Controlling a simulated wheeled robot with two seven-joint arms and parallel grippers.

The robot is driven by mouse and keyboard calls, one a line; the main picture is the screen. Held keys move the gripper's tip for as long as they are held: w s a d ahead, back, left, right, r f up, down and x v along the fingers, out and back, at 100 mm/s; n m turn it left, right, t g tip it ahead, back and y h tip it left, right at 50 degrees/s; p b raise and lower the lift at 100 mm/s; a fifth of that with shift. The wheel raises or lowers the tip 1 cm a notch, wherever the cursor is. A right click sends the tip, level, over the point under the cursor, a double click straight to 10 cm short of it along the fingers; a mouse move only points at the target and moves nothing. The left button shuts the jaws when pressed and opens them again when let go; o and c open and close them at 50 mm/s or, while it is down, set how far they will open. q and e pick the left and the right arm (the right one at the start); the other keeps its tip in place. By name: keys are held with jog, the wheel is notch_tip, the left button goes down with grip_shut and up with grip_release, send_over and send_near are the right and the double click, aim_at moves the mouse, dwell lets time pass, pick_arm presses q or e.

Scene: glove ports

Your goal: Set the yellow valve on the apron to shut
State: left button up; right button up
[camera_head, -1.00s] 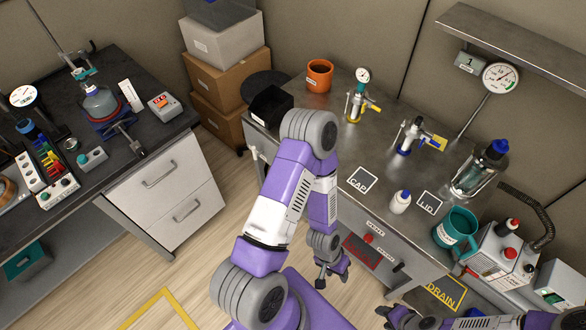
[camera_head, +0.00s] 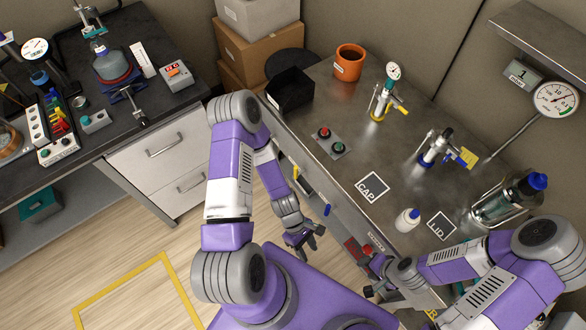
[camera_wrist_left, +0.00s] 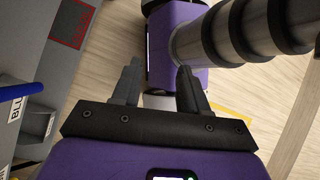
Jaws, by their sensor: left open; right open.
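A small yellow lever (camera_head: 296,172) shows on the front apron of the metal bench, close to my left forearm. I take it for the yellow valve; its exact setting is too small to tell. A blue lever (camera_head: 327,210) sits further right on the apron and also shows in the left wrist view (camera_wrist_left: 24,91). My left gripper (camera_head: 304,243) is open and empty, in front of the apron and below the yellow lever. In the left wrist view its fingers (camera_wrist_left: 158,88) are apart with nothing between them. My right gripper (camera_head: 368,278) is open near the red knob.
The metal bench top (camera_head: 330,105) carries a button box (camera_head: 331,143), orange pot (camera_head: 348,63), black bin (camera_head: 290,90) and glassware. A dark bench with drawers (camera_head: 165,165) stands left. Floor between is free.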

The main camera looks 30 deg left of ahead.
aim_at(296, 168)
pick_arm(q)
jog(key=w+f+n+t+h+b, duration=0.15)
jog(key=w+n+t+h, duration=0.3)
jog(key=n, duration=1.05)
jog(key=w+f+n+t+h+b, duration=0.1)
jog(key=w+n+t+h+b, duration=0.4)
jog(key=n, duration=0.9)
jog(key=w+a+f+n+t+y+b, duration=0.15)
jog(key=w+a+n+t+y, duration=0.4)
jog(key=a+n, duration=0.6)
jog(key=w+a+f+n+t+y, duration=0.2)
jog(key=w+a+n+t+y, duration=0.4)
jog(key=a+n, duration=0.55)
jog(key=shift+n+g+y, duration=0.4)
jog(key=shift+n, duration=0.2)
jog(key=w+d, duration=0.1)
jog(key=w+d+b, duration=0.1)
jog(key=w, duration=0.1)
jog(key=w+d, duration=0.1)
jog(key=w, duration=0.1)
jog(key=shift+w+r, duration=0.25)
jog(key=shift+c, duration=0.2)
jog(key=shift+d, duration=0.1)
grip_shut()
